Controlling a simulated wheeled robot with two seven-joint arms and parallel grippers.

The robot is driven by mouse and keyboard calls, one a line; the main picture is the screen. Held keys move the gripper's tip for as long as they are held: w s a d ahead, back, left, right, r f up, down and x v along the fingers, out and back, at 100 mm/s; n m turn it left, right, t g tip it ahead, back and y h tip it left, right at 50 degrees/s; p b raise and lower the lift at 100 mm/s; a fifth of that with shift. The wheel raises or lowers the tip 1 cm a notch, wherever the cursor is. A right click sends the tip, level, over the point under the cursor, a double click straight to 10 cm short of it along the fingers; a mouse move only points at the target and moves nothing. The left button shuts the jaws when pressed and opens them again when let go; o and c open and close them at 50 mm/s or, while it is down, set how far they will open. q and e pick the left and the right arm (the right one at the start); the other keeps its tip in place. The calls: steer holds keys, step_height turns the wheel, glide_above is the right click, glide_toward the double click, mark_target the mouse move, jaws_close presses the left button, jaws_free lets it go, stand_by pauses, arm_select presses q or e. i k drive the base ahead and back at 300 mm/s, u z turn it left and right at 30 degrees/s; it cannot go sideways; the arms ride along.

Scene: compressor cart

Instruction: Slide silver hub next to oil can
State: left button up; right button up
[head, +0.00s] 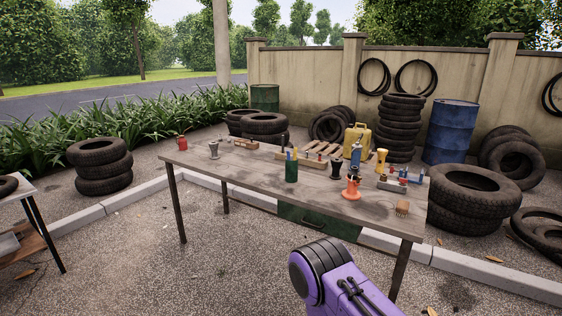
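The silver hub (214,150) stands upright on the left part of the wooden table (260,180), its narrow part flaring at the top. The red oil can (182,143) stands near the table's left end, to the left of the silver hub. A clear gap of tabletop lies between them. Other hubs of similar shape stand at the right: an orange one (351,188), a black one (337,168) and a yellow one (381,160). Neither of my grippers is in view. A purple link of my arm shows at the bottom, in front of the table.
A green cup (291,171) with tools stands mid-table. A wooden box (245,144) is behind the silver hub. A blue bottle (356,152), a tray of small parts (394,184) and a brush (402,208) are at the right. The front left tabletop is clear.

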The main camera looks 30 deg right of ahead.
mark_target(213, 146)
steer(key=z, duration=1)
steer(key=i, duration=1.05)
steer(key=z, duration=0.05)
